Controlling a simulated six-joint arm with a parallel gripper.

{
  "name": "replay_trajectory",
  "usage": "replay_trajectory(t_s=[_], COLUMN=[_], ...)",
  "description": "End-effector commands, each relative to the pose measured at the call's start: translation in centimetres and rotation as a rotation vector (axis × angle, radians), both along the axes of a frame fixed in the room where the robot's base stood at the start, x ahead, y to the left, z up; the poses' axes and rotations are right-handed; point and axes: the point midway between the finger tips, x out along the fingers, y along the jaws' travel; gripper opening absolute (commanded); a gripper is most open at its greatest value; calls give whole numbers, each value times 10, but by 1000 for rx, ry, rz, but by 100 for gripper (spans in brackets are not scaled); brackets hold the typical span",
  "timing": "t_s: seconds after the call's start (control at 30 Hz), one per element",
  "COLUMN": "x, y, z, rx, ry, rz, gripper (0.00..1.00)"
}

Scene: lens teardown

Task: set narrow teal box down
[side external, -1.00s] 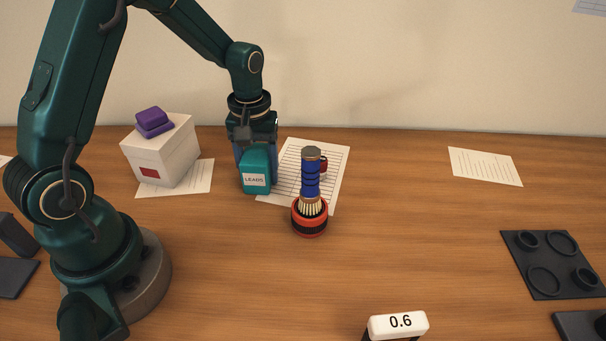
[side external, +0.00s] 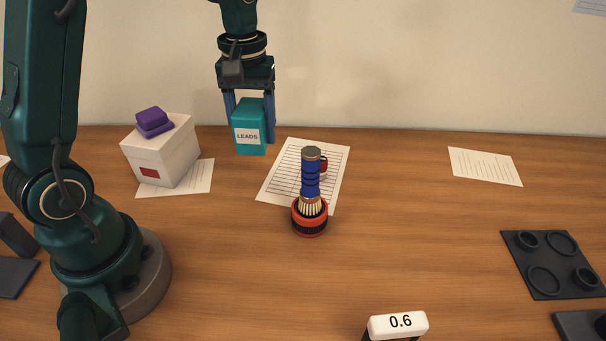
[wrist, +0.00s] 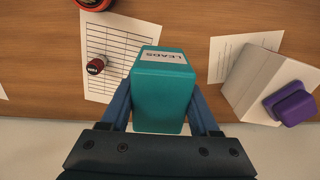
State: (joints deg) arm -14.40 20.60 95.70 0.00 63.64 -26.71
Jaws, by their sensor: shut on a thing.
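The narrow teal box (side external: 250,113) with a white "LEADS" label is upright between the two blue fingers of my gripper (side external: 250,130), left of the lined sheet. In the wrist view the teal box (wrist: 160,97) fills the space between the fingers of my gripper (wrist: 163,100), which is shut on it. I cannot tell whether its bottom touches the table or hangs above it.
A white box (side external: 165,155) with a purple block (side external: 153,121) on top stands to the left. A lined sheet (side external: 283,180) lies to the right, with a blue-banded cylinder (side external: 310,178) in a red ring (side external: 309,222) in front. The table's middle right is clear.

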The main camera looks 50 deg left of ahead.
Motion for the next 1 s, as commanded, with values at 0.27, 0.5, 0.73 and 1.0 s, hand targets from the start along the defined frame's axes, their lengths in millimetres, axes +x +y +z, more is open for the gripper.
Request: replay_trajectory(t_s=[0.27, 0.5, 0.73, 1.0], x=[-18, -60, -94, -105], y=[-17, -74, -110, -134], z=[2, 8, 14, 8], rx=[-12, -19, -9, -2], ry=[26, 32, 17, 4], rz=[-425, -1113, -1463, -1515], gripper=[1, 1, 1, 1])
